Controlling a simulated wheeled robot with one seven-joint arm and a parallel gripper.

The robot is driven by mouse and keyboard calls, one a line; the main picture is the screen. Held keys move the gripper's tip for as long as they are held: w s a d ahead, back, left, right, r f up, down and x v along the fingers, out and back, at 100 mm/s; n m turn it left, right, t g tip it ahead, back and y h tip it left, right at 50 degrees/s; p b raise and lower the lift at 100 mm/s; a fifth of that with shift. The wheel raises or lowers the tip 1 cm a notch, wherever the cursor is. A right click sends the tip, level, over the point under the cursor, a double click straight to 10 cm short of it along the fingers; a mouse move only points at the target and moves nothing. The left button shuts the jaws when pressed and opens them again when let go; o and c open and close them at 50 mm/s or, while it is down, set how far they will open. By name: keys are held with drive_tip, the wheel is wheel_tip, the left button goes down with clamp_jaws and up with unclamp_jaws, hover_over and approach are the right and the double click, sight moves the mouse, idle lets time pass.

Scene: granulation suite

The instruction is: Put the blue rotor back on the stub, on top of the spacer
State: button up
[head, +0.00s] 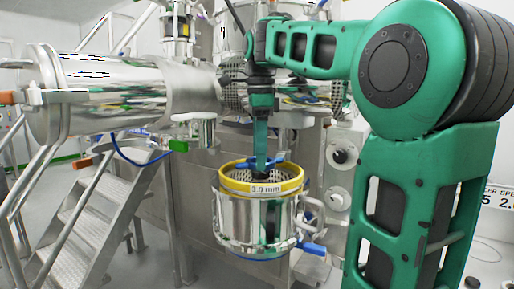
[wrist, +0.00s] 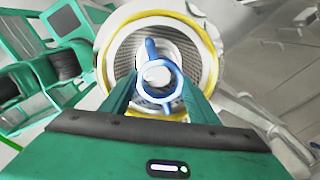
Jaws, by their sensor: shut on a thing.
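The blue rotor (wrist: 150,95) is a ring with arms around a pale centre. My gripper (wrist: 162,100) is shut on it, with a finger on each side, in the wrist view. In the head view my gripper (head: 262,160) points down over the open steel vessel with a yellow rim (head: 236,187), and the blue rotor (head: 279,166) shows at the mouth. The vessel's perforated inner wall surrounds the rotor in the wrist view. The stub and the spacer are not clearly visible; I cannot tell whether the rotor touches them.
The vessel carries a "3.0 mm" label (head: 265,189) and a blue-handled clamp (head: 312,248) at its lower right. A large steel cylinder (head: 110,92) lies to the left. Metal steps (head: 90,225) stand at the lower left.

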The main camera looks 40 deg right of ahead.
sight(259, 176)
drive_tip(key=shift+f, duration=3.05)
drive_tip(key=shift+s+a, duration=0.1)
drive_tip(key=o, duration=1.4)
drive_tip(key=shift+c, duration=0.2)
wheel_tip(259, 176, up, 11)
drive_tip(key=shift+f, duration=0.15)
